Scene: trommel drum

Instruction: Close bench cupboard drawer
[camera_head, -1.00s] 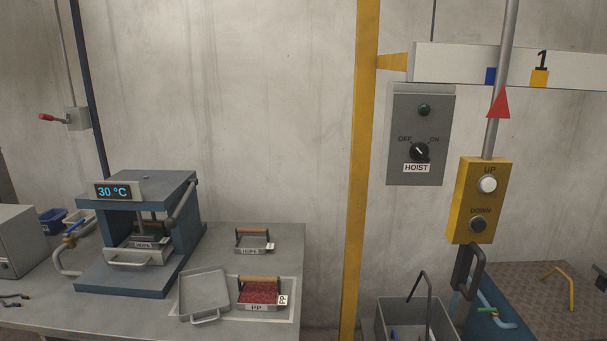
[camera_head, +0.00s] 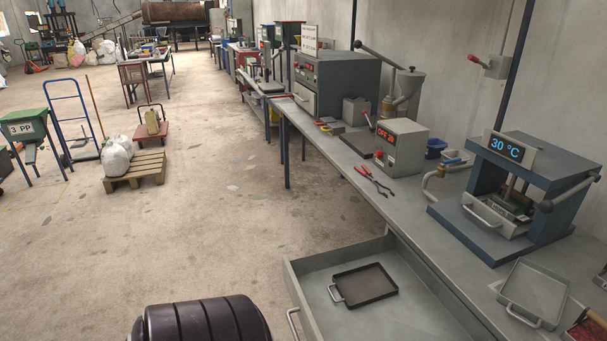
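The grey bench drawer (camera_head: 340,249) stands pulled out from the workbench (camera_head: 335,150) at the bottom middle of the head view. Its near part is cut off by the lower picture edge. Its bar handle (camera_head: 293,322) shows on the front face at the left. A dark shallow tray (camera_head: 365,285) with a small handle lies inside, on the drawer floor. Neither gripper is in view, so I cannot see whether they are open or shut.
The bench top bears a blue press (camera_head: 520,190) reading 30 °C, a light tray (camera_head: 534,292), a grey control box (camera_head: 400,146) and red-handled pliers (camera_head: 370,181). A pallet with white sacks (camera_head: 117,155) stands farther off.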

